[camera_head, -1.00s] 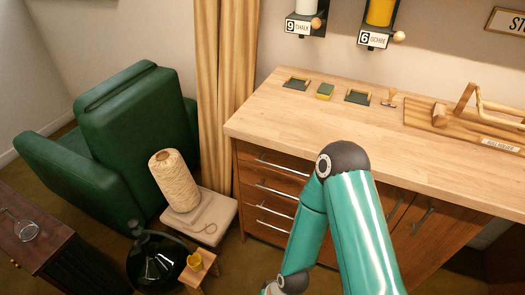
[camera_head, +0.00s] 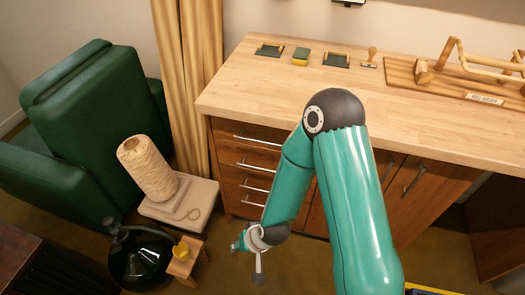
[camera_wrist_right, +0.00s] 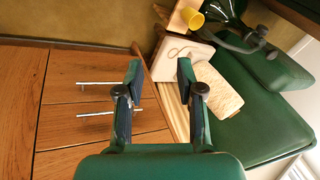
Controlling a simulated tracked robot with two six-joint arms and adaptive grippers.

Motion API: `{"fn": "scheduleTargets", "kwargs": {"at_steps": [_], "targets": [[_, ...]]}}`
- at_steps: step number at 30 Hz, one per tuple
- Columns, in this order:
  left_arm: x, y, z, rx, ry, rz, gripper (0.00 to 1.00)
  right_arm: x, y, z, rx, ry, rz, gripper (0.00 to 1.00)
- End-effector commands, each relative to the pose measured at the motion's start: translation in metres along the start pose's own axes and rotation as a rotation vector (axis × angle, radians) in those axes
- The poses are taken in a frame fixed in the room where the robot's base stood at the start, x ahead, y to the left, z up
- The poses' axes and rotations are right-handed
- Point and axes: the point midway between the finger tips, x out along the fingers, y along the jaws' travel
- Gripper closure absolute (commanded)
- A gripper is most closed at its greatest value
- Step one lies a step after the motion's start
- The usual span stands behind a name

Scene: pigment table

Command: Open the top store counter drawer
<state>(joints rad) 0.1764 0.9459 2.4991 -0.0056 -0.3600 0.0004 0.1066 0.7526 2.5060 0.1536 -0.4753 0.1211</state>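The store counter (camera_head: 300,85) has a pale wooden top and a stack of brown drawers on its left side. The top drawer (camera_head: 228,141) is closed, with a thin metal bar handle (camera_head: 257,140). My right arm crosses in front of the drawers' right part. My right gripper (camera_head: 257,266) is small and low in the head view, in front of and below the drawers. In the right wrist view, my right gripper (camera_wrist_right: 160,72) is open and empty, its two fingers apart. Drawer fronts with bar handles (camera_wrist_right: 98,83) lie left of the fingers there. My left gripper is not in view.
A green armchair (camera_head: 80,120), a twine cone (camera_head: 148,168) on a pale block (camera_head: 190,215), a dark glass vessel (camera_head: 138,262) and a small stool with a yellow cup (camera_head: 181,250) stand left. A curtain (camera_head: 185,80) hangs beside the counter. Open floor lies before the drawers.

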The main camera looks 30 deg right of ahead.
Motion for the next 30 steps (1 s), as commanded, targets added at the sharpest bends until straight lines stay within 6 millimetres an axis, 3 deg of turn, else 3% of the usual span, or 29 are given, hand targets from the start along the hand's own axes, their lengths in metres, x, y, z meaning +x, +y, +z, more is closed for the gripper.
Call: {"fn": "scheduleTargets", "kwargs": {"at_steps": [1,2,5,7,10,15,22,30], "targets": [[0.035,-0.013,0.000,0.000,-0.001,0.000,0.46,0.015,0.000,-0.024,0.061,0.108,-0.016,0.63],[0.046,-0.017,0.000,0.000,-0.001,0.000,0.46,0.014,-0.003,-0.039,0.110,0.175,-0.027,0.63],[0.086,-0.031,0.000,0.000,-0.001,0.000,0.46,-0.001,-0.010,-0.088,0.296,0.405,-0.094,0.63],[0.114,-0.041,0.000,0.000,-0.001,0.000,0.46,-0.021,-0.012,-0.116,0.437,0.560,-0.166,0.63],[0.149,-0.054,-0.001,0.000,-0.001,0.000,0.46,-0.056,-0.008,-0.142,0.645,0.751,-0.292,0.63],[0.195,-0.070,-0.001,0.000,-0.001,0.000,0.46,-0.113,0.013,-0.155,0.955,0.969,-0.511,0.63],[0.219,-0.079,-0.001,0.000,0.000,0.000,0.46,-0.152,0.038,-0.150,1.187,1.078,-0.675,0.63],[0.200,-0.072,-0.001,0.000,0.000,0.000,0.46,-0.159,0.042,-0.164,1.217,1.097,-0.685,0.63]]}}
